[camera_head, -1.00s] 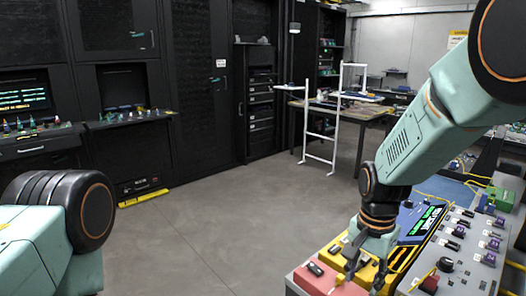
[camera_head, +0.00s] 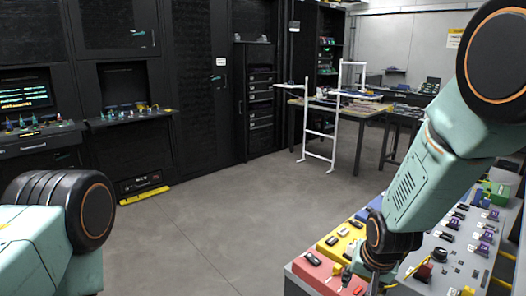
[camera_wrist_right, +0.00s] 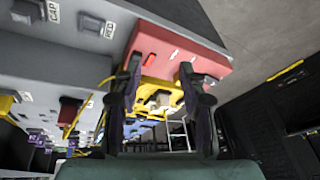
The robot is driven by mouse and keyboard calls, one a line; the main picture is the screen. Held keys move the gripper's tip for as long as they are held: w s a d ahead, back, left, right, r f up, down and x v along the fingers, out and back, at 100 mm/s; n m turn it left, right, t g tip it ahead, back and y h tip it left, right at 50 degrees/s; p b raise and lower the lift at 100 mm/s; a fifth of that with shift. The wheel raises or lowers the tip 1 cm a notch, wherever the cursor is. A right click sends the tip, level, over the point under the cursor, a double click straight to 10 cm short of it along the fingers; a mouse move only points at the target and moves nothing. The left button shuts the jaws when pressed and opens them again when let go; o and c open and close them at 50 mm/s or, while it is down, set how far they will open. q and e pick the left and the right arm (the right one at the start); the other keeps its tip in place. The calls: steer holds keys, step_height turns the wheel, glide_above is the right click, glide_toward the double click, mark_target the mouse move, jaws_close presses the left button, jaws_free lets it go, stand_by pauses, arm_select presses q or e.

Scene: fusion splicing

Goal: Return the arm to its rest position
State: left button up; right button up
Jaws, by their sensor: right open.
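My right gripper (camera_head: 362,280) is at the bottom of the head view, at the near end of the control bench, with the arm reaching down from the upper right. In the right wrist view its two dark fingers (camera_wrist_right: 162,84) stand apart with nothing between them. The red block (camera_head: 318,272) shows beyond the fingers in the wrist view (camera_wrist_right: 172,52). I cannot tell how far the fingertips are from it. My left gripper is out of view; only part of my left arm shows at the lower left.
The bench carries a yellow block (camera_head: 340,239), a grey panel of switches (camera_head: 452,262) and a green block (camera_head: 497,193). A white frame (camera_head: 322,130) stands by a table behind. Black cabinets (camera_head: 190,85) line the back left. The floor (camera_head: 215,215) between is clear.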

steer(key=s+f+n+g+b, duration=0.1)
steer(key=s+f+b, duration=0.1)
steer(key=s+f, duration=0.6)
steer(key=s+d+f+n+g+b, duration=0.1)
steer(key=s+f+b, duration=0.1)
steer(key=s+f, duration=0.6)
steer(key=s+f+n+g+b, duration=0.2)
steer(key=s+f, duration=0.7)
steer(key=s, duration=1)
steer(key=shift+d+b, duration=0.15)
steer(key=shift+b, duration=0.4)
